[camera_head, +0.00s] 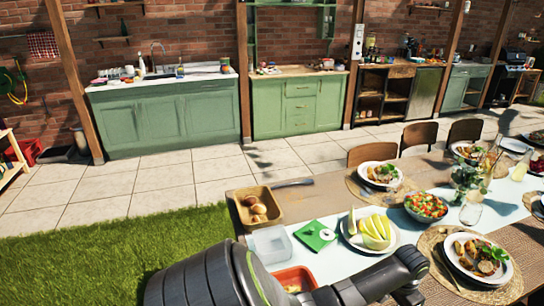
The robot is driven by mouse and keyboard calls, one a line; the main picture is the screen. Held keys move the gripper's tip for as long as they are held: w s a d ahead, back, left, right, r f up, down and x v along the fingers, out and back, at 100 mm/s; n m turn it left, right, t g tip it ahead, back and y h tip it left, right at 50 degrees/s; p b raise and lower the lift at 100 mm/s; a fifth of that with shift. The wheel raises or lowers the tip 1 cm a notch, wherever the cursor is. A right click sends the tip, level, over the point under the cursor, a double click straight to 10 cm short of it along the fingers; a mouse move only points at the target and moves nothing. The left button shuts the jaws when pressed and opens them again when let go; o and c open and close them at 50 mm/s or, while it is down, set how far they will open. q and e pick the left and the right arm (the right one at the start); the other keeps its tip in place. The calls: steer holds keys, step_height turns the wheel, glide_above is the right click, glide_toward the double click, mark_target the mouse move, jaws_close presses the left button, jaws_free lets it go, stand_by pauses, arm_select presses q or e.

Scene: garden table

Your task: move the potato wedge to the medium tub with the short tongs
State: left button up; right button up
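A clear tub (271,244) stands near the table's front left edge. An orange-red tub (287,273) with something pale inside is beside it, partly hidden by my arm. I cannot tell which is the medium tub. A white plate (350,243) holds several yellow wedges (375,230); I cannot tell whether any is the potato wedge. A grey elongated utensil (293,183) lies at the table's far left corner; I cannot tell whether it is the short tongs. One of my arms crosses the bottom of the view, and its gripper is out of frame. Neither gripper shows.
A wooden tray (240,204) holds several brown round items. A green square item (316,235) lies between the clear tub and the plate. A salad bowl (426,207), a glass jar (470,210) and filled dinner plates (477,258) crowd the right. Chairs (418,137) line the far side.

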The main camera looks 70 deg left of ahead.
arm_select(q)
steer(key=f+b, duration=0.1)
steer(key=b, duration=0.1)
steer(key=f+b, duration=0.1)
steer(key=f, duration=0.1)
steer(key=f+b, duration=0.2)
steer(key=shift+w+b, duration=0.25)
steer(key=shift+b, duration=0.1)
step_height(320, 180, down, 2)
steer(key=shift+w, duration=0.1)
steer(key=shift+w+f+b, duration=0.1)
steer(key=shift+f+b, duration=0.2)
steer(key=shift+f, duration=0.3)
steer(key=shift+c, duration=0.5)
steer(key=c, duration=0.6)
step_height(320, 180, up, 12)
steer(key=p, duration=1.3)
steer(key=shift+p, duration=0.35)
